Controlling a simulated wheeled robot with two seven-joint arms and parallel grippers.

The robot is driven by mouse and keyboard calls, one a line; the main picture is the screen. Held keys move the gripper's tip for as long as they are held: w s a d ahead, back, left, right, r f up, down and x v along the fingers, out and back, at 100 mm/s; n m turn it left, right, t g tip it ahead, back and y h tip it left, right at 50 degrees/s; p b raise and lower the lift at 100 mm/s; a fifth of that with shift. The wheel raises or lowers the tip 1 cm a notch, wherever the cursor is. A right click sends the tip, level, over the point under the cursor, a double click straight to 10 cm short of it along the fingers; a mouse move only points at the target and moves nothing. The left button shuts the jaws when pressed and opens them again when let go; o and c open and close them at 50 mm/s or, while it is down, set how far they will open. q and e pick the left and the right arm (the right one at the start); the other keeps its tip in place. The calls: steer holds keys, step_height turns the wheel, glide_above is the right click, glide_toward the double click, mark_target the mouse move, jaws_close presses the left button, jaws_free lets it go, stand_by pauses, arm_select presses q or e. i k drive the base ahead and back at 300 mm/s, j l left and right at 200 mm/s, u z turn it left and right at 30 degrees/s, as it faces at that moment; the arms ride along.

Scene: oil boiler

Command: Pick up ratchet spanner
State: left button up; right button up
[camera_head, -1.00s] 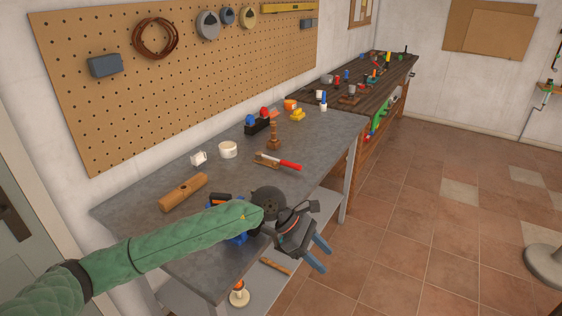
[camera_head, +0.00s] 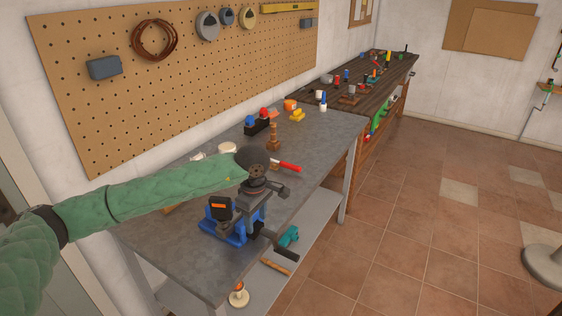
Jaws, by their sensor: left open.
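My left arm reaches in from the left over the grey workbench (camera_head: 175,258). My left gripper (camera_head: 279,192) is a dark shape above the bench's front edge, beyond the wrist, with its fingers hard to make out. It is open, and I see nothing held. A red-handled tool (camera_head: 288,167) lies on the bench just beyond it, partly hidden by my wrist. I cannot pick out a ratchet spanner for certain in this view. My right gripper is not in view.
A lower shelf (camera_head: 313,222) holds a teal tool (camera_head: 289,236) and a hammer-like tool (camera_head: 276,267). A wooden bench (camera_head: 345,98) stands beyond.

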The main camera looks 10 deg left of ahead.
mark_target(286, 165)
steer(key=i, duration=1.45)
